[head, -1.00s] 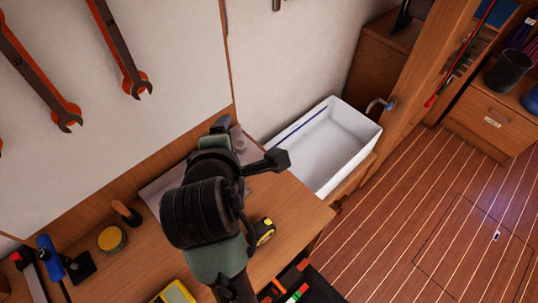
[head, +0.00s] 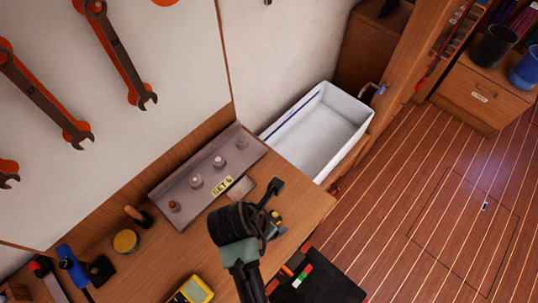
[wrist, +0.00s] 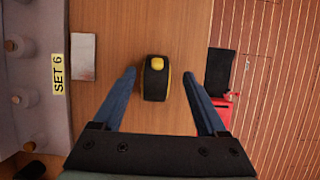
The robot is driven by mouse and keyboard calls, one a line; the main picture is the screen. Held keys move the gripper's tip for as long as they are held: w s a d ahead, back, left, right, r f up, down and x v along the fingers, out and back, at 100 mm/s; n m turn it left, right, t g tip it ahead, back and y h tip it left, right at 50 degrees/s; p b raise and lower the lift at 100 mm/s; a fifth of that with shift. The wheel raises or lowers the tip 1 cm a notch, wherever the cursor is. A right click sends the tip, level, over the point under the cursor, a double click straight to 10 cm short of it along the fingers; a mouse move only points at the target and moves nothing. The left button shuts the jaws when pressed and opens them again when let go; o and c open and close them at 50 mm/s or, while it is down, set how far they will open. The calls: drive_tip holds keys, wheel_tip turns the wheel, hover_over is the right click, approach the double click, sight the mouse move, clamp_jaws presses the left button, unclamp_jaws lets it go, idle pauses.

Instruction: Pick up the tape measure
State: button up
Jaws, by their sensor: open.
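The tape measure (wrist: 155,79) is black with yellow edges and a yellow button. In the wrist view it lies on the wooden bench top (wrist: 115,30), centred in the gap just ahead of my fingertips. In the head view my arm mostly hides it, and only a yellow and black part (head: 274,226) shows beside the wrist. My gripper (wrist: 160,80) is open, with one blue finger to each side of the tape measure and neither touching it. Its fingertips are hidden in the head view.
A grey tray marked SET 6 (head: 170,187) with several knobs lies along the wall. A white piece (wrist: 83,57) sits beside it. A white basin (head: 345,110) is beyond the bench's right end. A yellow device (head: 190,291) and a round yellow-topped tin (head: 126,241) stand to the left.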

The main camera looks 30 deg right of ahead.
drive_tip(key=shift+a+p+x, duration=0.2)
drive_tip(key=shift+x, duration=1.15)
drive_tip(key=shift+a+p+x, duration=0.2)
drive_tip(key=shift+x, duration=1.1)
drive_tip(key=shift+w+f, duration=0.1)
clamp_jaws()
